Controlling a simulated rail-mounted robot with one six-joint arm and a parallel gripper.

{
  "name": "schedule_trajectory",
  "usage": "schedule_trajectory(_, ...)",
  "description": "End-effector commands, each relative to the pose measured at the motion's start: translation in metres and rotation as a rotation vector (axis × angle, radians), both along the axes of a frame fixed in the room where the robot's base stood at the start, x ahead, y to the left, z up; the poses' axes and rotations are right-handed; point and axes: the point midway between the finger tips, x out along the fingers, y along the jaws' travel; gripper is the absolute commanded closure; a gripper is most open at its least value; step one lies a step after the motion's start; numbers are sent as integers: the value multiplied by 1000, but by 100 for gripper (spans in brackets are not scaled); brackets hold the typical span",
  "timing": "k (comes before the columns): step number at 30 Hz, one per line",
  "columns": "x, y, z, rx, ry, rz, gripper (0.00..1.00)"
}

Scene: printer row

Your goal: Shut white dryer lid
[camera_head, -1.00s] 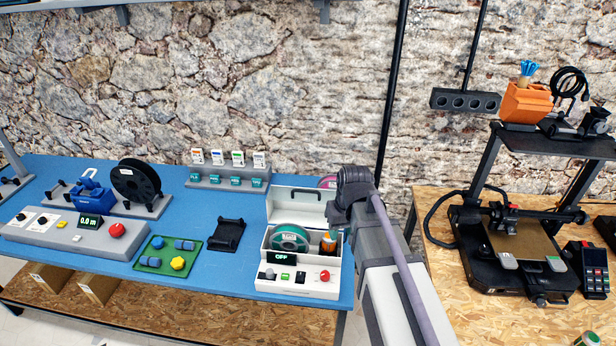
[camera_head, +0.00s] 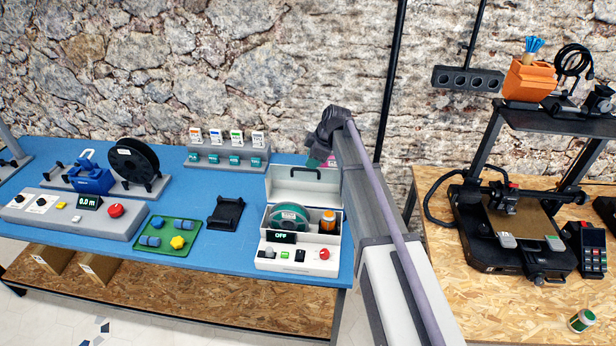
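The white dryer (camera_head: 297,265) stands at the right end of the blue table. Its lid (camera_head: 292,186) is open, standing up at the back, with a dark handle near its top edge. Inside the box are a green spool (camera_head: 288,217) and an orange container (camera_head: 328,221). Its front panel has a display (camera_head: 281,237) reading OFF and a red button. My gripper (camera_head: 316,160) is above and behind the lid's top right corner. Its fingers are small and partly hidden, so I cannot tell whether they are open.
A black holder (camera_head: 225,213) and a green tray (camera_head: 168,236) lie left of the dryer. A grey rack (camera_head: 227,158) with several cards stands behind. A black spool (camera_head: 134,165) stands further left. The 3D printer (camera_head: 513,228) is on the wooden table to the right.

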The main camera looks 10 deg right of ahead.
Motion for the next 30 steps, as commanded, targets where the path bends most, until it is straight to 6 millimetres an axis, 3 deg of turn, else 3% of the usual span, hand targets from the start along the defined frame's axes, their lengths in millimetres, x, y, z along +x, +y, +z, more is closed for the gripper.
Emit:
schedule_trajectory(1,4,4,-24,0,-1,2,62)
schedule_trajectory(4,8,11,-39,0,0,1,62)
schedule_trajectory(14,10,15,-40,-1,1,-1,62)
schedule_trajectory(26,10,15,-40,-1,1,-1,100)
schedule_trajectory(30,10,15,-40,-1,1,-1,100)
